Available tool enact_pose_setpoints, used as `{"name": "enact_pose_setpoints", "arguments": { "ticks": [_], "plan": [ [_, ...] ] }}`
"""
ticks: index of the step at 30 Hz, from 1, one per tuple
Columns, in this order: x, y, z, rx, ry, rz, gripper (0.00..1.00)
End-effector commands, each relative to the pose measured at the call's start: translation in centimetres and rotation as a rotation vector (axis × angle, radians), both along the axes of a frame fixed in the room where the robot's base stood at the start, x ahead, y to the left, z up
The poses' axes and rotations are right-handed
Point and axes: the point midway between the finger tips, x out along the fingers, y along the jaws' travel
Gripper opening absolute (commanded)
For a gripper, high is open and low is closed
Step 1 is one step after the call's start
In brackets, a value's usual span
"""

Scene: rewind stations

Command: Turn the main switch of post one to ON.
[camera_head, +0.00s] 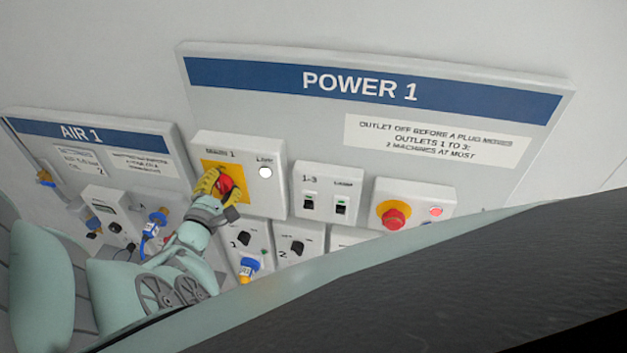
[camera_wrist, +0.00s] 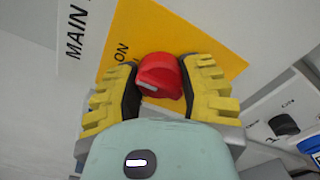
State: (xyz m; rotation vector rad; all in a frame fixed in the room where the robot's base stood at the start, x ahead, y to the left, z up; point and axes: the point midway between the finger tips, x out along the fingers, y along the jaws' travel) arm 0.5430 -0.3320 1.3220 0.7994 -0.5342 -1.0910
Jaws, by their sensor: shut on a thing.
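The main switch of post one is a red rotary knob (camera_wrist: 160,78) on a yellow plate (camera_wrist: 150,30) with "ON" printed at its upper left in the wrist view. My gripper (camera_wrist: 158,88) has its yellow toothed fingers on both sides of the knob, shut on it. In the head view the knob (camera_head: 226,185) shows between the fingers of my gripper (camera_head: 222,186), on the box (camera_head: 262,200) at the left of the POWER 1 panel. A lamp (camera_head: 265,172) on this box looks white. The fingers hide part of the plate, so the knob's exact setting cannot be told.
Right of the main switch are a 1-3 switch box (camera_head: 327,193) with a green light and a red emergency button (camera_head: 395,217) on yellow. Outlet boxes with black knobs (camera_head: 297,248) and a blue plug (camera_head: 248,266) sit close below. The AIR 1 panel (camera_head: 90,132) is at left.

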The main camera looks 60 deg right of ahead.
Motion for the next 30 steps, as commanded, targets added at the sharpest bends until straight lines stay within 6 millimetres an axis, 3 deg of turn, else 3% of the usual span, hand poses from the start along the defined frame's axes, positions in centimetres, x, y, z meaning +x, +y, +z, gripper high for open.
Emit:
{"name": "enact_pose_setpoints", "arguments": {
  "ticks": [13,14,15,22,30],
  "plan": [
    [-0.07,-0.09,0.02,0.002,-0.004,-0.003,0.05],
    [-0.06,-0.09,0.02,0.002,-0.004,-0.003,0.46],
    [-0.06,-0.09,0.01,0.002,-0.004,-0.003,0.50],
    [-0.06,-0.07,0.00,0.001,-0.003,-0.002,0.74],
    [-0.05,-0.02,-0.01,0.001,-0.002,-0.001,0.75]
  ]
}}
